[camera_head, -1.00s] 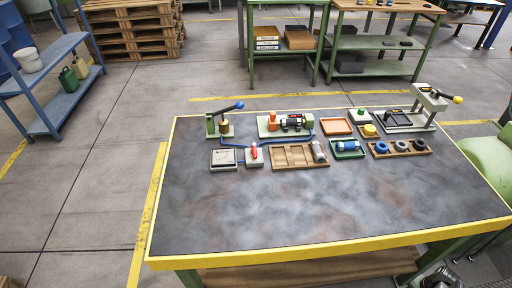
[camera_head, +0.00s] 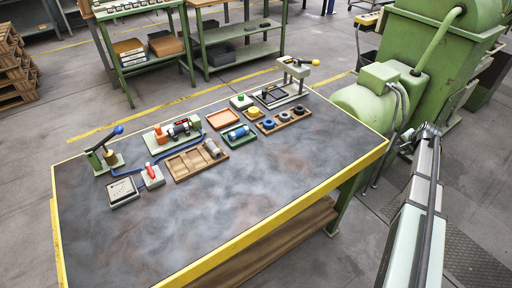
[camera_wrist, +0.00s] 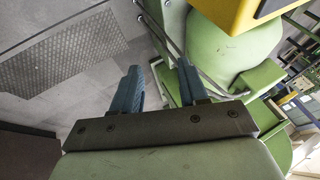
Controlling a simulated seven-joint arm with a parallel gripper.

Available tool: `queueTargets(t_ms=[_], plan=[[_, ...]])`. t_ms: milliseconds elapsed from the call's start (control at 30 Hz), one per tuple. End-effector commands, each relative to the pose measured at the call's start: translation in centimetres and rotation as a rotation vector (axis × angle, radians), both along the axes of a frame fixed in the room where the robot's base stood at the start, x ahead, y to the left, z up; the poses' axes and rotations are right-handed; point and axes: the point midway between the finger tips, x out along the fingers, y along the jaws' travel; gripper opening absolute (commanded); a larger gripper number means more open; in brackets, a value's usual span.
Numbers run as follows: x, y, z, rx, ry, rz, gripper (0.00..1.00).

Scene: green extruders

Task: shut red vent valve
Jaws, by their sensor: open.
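The red vent valve (camera_head: 151,172) is a small red handle on a pale block, near the left part of the table in the head view. A blue hose runs beside it. My gripper (camera_wrist: 158,88) shows in the wrist view with two blue fingers apart and nothing between them. It points at the floor and green machinery, away from the valve. In the head view my arm is at the right, beyond the table's right edge, and I cannot clearly make out the fingers there. The valve does not show in the wrist view.
A blue-knobbed lever press (camera_head: 105,152) and a gauge box (camera_head: 123,191) stand close to the valve. A wooden tray (camera_head: 190,164) lies to its right. The table's front half (camera_head: 220,205) is bare. A large green machine (camera_head: 420,70) stands at the right.

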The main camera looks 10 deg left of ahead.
Motion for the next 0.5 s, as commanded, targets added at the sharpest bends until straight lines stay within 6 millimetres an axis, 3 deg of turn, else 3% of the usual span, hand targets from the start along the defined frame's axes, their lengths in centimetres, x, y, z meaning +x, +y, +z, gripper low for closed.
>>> queueTargets(t_ms=[100,233,333,500], plan=[[2.1,-0.7,3.6,-0.001,-0.044,-0.011,0.43],[4.0,0.4,7.1,0.001,-0.075,0.002,0.43],[5.6,3.5,9.6,0.003,-0.083,0.045,0.43],[7.0,10.5,11.5,0.008,-0.060,0.144,0.43]])
